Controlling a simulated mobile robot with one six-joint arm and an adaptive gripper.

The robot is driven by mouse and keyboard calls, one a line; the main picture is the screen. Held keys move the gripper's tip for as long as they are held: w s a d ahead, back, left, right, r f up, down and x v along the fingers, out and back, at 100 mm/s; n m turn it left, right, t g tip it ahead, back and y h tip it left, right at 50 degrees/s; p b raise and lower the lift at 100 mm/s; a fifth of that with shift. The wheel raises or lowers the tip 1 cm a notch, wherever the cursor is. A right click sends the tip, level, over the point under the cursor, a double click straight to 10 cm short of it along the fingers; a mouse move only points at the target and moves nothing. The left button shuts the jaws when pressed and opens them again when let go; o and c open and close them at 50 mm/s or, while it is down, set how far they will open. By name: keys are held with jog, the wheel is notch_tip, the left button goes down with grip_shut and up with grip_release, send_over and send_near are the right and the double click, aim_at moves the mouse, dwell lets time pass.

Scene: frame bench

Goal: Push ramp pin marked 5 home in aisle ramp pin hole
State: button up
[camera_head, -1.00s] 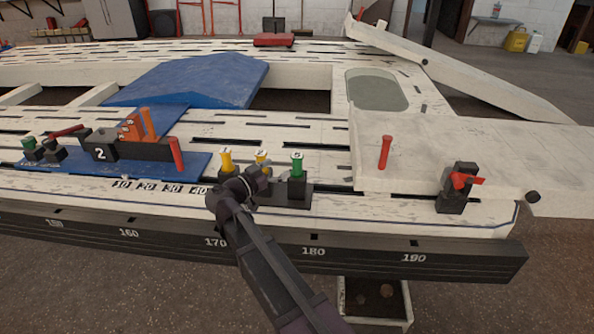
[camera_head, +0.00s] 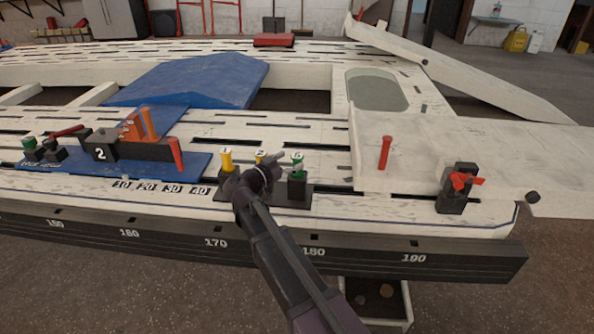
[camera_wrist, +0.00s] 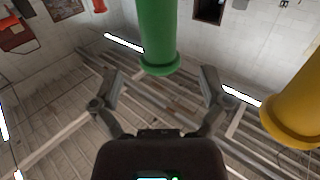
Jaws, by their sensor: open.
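A green pin (camera_head: 297,164) stands upright at the right end of a dark rack (camera_head: 305,198); the mark on its top is too small to read surely. In the wrist view the green pin (camera_wrist: 158,40) shows beyond and between the spread fingers of my gripper (camera_wrist: 160,92), with no contact visible. A pale ramp plate (camera_head: 435,150) lies to the right; I cannot make out the aisle ramp pin hole.
Another yellow pin (camera_head: 226,160) stands at the rack's left. A red pin (camera_head: 385,152) stands on the ramp plate, and a black block with a red handle (camera_head: 456,189) sits at its front edge. A blue tray (camera_head: 195,166) with fixtures lies left.

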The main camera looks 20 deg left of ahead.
jog(key=shift+x, duration=1.4)
grip_shut()
jog(key=shift+r, duration=0.15)
notch_tip(320, 180, up, 10)
jog(key=p, duration=1)
